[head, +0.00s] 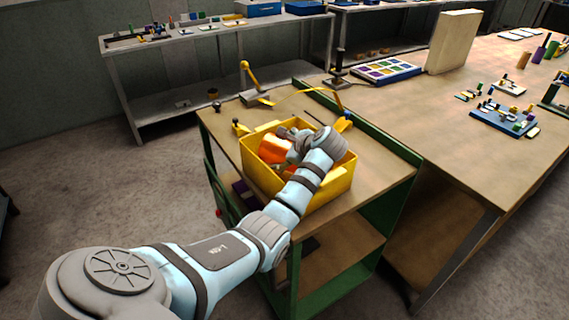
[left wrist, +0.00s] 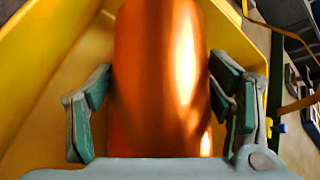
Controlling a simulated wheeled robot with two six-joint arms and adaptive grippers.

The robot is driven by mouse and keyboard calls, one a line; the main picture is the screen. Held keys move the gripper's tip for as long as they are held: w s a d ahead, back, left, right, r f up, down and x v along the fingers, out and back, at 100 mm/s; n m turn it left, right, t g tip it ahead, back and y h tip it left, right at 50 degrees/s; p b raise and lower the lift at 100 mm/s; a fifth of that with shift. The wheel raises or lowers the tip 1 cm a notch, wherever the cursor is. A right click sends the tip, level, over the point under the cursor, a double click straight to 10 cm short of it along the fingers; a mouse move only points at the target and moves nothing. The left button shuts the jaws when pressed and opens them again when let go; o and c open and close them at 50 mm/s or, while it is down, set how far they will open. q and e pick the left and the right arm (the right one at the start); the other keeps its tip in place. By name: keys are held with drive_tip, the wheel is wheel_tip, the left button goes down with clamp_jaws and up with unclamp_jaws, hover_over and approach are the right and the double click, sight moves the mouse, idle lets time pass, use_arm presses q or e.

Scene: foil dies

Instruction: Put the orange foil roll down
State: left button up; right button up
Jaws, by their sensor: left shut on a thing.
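The orange foil roll (left wrist: 158,75) fills the middle of the left wrist view, shiny and metallic. In the head view the orange foil roll (head: 274,148) shows inside the yellow bin (head: 322,193), partly hidden by my arm. My left gripper (left wrist: 160,95) has its green finger pads on both sides of the roll and is shut on it. In the head view my left gripper (head: 297,153) reaches down into the bin. Whether the roll touches the bin floor is hidden. My right gripper is not in view.
The bin stands on a wooden-topped green cart (head: 375,187). A yellow lamp-like arm (head: 250,80) stands at the cart's back. A long workbench (head: 440,110) on the right holds a colourful tray (head: 375,70) and an upright board (head: 453,42). The cart top right of the bin is clear.

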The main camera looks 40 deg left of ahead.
use_arm(q)
wheel_tip(320, 180, down, 3)
drive_tip(key=shift+d+f+b, duration=0.1)
drive_tip(key=shift+b, duration=0.25)
drive_tip(key=o, duration=1.9)
drive_tip(key=p+v, duration=0.2)
drive_tip(key=v, duration=1)
drive_tip(key=shift+s+p, duration=0.1)
drive_tip(key=shift+p, duration=0.3)
